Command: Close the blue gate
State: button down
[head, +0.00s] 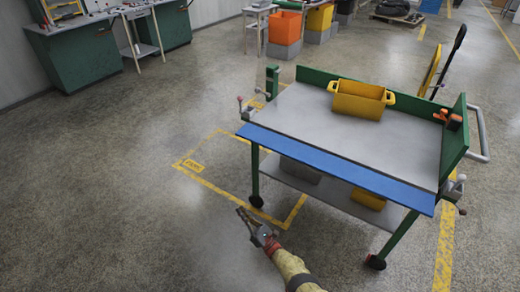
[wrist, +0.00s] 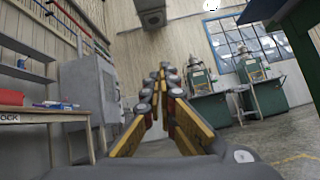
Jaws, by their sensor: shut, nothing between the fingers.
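The blue gate (head: 335,168) is a long flat panel along the near edge of a green-framed cart (head: 300,110). It lies folded down outward, roughly level with the grey top. Green posts with small silver latch parts stand at its left end (head: 247,104) and right end (head: 455,186). My gripper (head: 243,214) is shut and empty, in front of the cart and below the gate in the head view, apart from it. In the wrist view, the fingers (wrist: 163,75) meet at the tips. A dark panel at the top right is probably part of the cart.
A yellow bin (head: 359,100) stands on the cart top, and orange-handled tools (head: 448,118) hang at its right wall. The lower shelf (head: 325,188) holds boxes. Green workbenches (head: 80,60) stand far left. The floor (head: 110,190) left of the cart is clear.

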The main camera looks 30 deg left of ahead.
aim_at(335, 168)
jog(key=i, duration=0.85)
